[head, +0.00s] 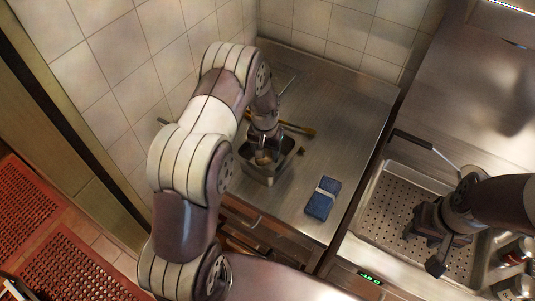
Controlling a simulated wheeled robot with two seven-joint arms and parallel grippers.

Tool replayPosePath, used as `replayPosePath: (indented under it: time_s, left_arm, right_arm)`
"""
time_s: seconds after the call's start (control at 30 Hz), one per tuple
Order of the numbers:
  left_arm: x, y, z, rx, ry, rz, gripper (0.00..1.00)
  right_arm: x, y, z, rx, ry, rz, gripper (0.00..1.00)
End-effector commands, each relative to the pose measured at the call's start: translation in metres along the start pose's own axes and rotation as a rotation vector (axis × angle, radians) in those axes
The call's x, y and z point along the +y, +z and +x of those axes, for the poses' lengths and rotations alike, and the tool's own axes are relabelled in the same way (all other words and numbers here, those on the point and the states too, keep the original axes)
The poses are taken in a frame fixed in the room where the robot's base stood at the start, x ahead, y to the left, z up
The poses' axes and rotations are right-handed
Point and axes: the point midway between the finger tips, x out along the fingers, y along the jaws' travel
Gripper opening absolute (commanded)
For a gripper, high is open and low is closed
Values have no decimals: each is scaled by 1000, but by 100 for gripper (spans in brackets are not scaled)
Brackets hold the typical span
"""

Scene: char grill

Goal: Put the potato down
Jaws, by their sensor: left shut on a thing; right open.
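The potato (262,158) is a small tan shape, mostly hidden by my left gripper (262,152). My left gripper points down and is shut on the potato, over a small metal pan (269,181) on the steel counter. The potato appears within the pan's outline; I cannot tell whether it touches the bottom. My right gripper (423,248) is open and empty, over the perforated metal basin at the right.
A blue packet with a pale band (321,199) lies on the counter right of the pan. A brown-handled utensil (298,128) lies behind the pan. The perforated basin (388,205) has a dark handle (412,140) at its back. The counter's back right is clear.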

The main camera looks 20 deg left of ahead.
Motion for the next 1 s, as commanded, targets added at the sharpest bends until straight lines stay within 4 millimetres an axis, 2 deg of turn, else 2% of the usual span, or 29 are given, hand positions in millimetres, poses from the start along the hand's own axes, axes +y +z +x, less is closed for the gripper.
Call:
replayPosePath:
  time_s: [0.03, 0.2, 0.63, 0.67, 0.7, 0.73, 1.0]
  left_arm:
    - [0, 2, 8, -6, 0, 0, 23]
    - [0, 1, 36, -4, 0, 0, 23]
    - [0, 1, 46, -1, 0, 0, 23]
    - [0, 1, 44, -2, 0, 0, 67]
    - [0, 1, 44, -2, 0, 0, 80]
    - [0, 1, 44, -2, 0, 0, 83]
    - [0, 1, 41, -2, 0, 0, 83]
  right_arm:
    - [0, -1, -6, 0, 0, 0, 43]
    - [0, -2, -13, 0, 0, 0, 43]
    - [0, -1, -5, 0, 0, 0, 43]
    - [0, -1, -7, 0, 0, 0, 43]
    - [0, -1, -7, 0, 0, 0, 43]
    - [0, -1, -7, 0, 0, 0, 43]
    - [0, -2, -10, 0, 0, 0, 43]
